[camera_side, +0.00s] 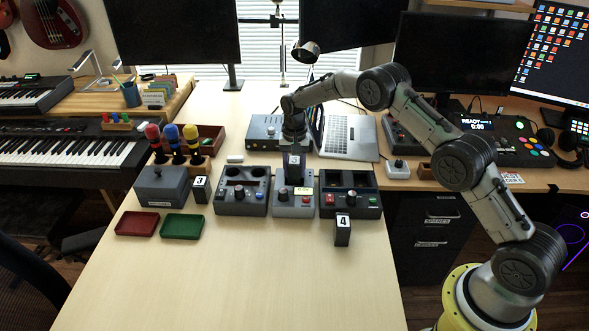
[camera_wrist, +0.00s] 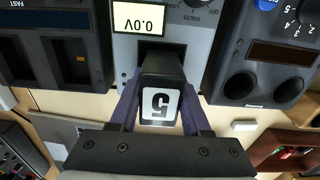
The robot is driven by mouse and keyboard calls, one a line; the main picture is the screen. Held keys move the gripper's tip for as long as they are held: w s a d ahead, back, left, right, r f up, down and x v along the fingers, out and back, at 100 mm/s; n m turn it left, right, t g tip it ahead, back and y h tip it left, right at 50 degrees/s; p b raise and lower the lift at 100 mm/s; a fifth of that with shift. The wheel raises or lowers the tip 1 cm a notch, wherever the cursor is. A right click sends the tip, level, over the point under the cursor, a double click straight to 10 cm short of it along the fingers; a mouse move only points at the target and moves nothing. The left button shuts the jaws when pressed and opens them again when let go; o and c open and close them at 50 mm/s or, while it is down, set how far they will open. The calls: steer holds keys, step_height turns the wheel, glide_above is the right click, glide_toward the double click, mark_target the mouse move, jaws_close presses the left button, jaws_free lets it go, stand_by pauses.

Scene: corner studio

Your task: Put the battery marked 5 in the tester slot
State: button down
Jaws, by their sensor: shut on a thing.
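The battery marked 5 is a black block with a white label, seen in the side view (camera_side: 295,170) and upside down in the wrist view (camera_wrist: 162,66). My gripper (camera_side: 294,153) is shut on it, with a finger on each side in the wrist view (camera_wrist: 160,112). The tester (camera_side: 292,210) is the grey middle box with a small yellowish display; in the wrist view the tester (camera_wrist: 200,50) reads 0.0V. The battery stands over the tester's slot area, and its lower end hides the slot. I cannot tell whether it is inside the slot.
Battery 3 (camera_side: 200,189) and battery 4 (camera_side: 342,231) stand on the table. A box with round holes (camera_side: 241,207) is left of the tester; a dark-topped unit (camera_side: 350,208) is right. Red (camera_side: 138,223) and green (camera_side: 182,226) trays lie front left. The table front is clear.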

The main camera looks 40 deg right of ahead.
mark_target(295, 160)
steer(key=shift+f, duration=0.45)
steer(key=shift+s+f, duration=0.1)
steer(key=shift+f, duration=0.15)
steer(key=c, duration=0.6)
jaws_free()
steer(key=shift+c, duration=0.2)
steer(key=shift+f, duration=0.1)
steer(key=shift+s+d, duration=0.15)
steer(key=shift+d, duration=0.05)
steer(key=shift+w+a+r, duration=0.1)
steer(key=shift+r, duration=1.15)
steer(key=shift+w+a+r, duration=0.1)
steer(key=shift+r, duration=4.45)
